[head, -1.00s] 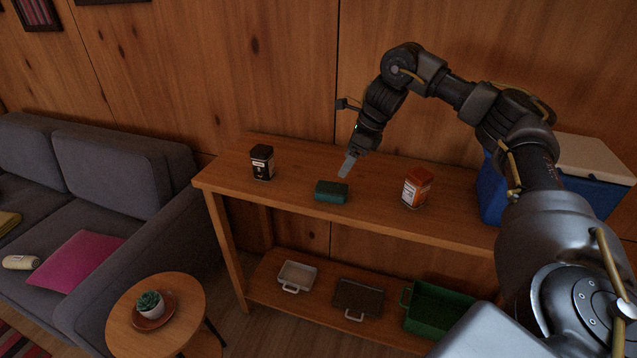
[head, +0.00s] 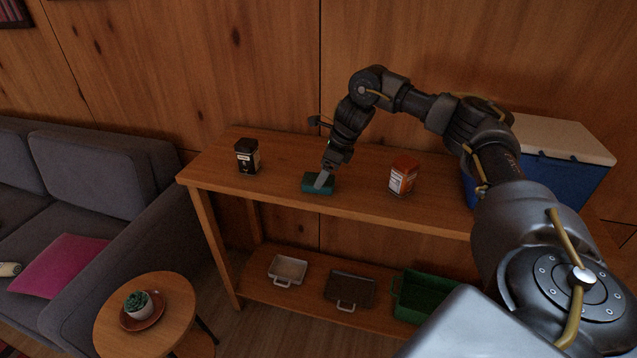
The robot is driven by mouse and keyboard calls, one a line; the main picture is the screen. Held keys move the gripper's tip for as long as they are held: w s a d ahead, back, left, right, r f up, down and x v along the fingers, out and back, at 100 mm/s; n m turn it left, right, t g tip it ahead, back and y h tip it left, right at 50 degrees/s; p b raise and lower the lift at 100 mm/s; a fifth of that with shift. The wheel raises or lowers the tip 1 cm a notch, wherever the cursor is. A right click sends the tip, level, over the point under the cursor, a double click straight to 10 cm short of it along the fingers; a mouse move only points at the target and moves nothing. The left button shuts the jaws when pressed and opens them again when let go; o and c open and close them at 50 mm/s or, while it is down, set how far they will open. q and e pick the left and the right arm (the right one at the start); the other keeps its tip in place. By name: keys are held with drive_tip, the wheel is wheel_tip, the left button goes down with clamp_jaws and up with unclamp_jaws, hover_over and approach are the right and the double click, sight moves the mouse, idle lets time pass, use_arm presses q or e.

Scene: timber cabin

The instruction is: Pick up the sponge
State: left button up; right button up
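The sponge is a small dark green block (head: 313,187) lying on the wooden console table's top (head: 285,165), between a black tin and an orange-lidded jar. My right gripper (head: 321,181) points down at the sponge, its pale fingertips overlapping the sponge's upper right part in the head view. From this angle I cannot tell whether the fingers are around the sponge or just above it, or how far apart they are. The sponge appears to rest on the table top. My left gripper is not in view.
The black tin (head: 247,156) stands left of the sponge and the orange-lidded jar (head: 403,175) right of it. A blue cooler (head: 558,180) is at the table's right end. Trays and a green crate (head: 421,298) sit on the lower shelf. A round side table (head: 177,300) stands in front.

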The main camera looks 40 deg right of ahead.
drive_tip(key=shift+x, duration=1.15)
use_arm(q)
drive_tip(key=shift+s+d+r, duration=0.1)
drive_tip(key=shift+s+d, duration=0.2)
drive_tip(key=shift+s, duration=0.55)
use_arm(e)
drive_tip(key=shift+f, duration=0.25)
drive_tip(key=c, duration=1)
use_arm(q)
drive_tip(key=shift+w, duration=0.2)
